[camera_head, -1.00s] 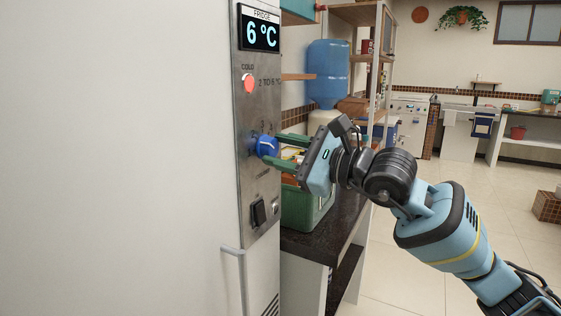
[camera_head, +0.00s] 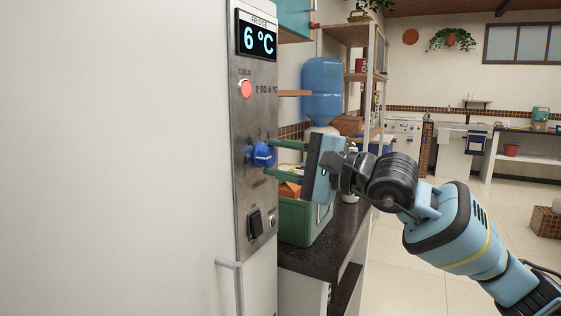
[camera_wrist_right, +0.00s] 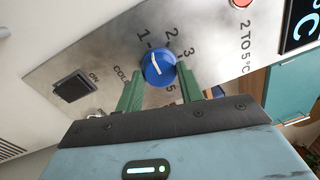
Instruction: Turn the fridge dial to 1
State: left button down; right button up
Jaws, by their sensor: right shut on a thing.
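The blue fridge dial (camera_head: 262,154) sits on the steel control panel (camera_head: 257,190) on the fridge's side edge. My right gripper (camera_head: 271,158) reaches it from the right, with its green fingers on both sides of the knob, shut on it. In the right wrist view the dial (camera_wrist_right: 158,70) shows a white pointer line, with printed numbers 1, 2, 3 and 5 around it. I cannot tell exactly which number the line marks. The fridge display (camera_head: 257,38) reads 6 °C. My left gripper is not in view.
A red lamp (camera_head: 245,89) is above the dial and a black switch (camera_head: 255,221) below it. The white fridge door (camera_head: 110,160) fills the left. A green crate (camera_head: 300,220) stands on the dark counter (camera_head: 335,240) behind my gripper. Open floor lies to the right.

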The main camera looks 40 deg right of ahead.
dwell(0.4)
jog(key=o, duration=1)
jog(key=shift+s+d+f, duration=0.1)
jog(key=shift+s+d, duration=0.05)
jog(key=shift+s, duration=0.1)
jog(key=shift+b+v, duration=0.95)
jog(key=shift+v, duration=0.25)
jog(key=b, duration=0.3)
send_near(272, 159)
jog(key=shift+r, duration=0.3)
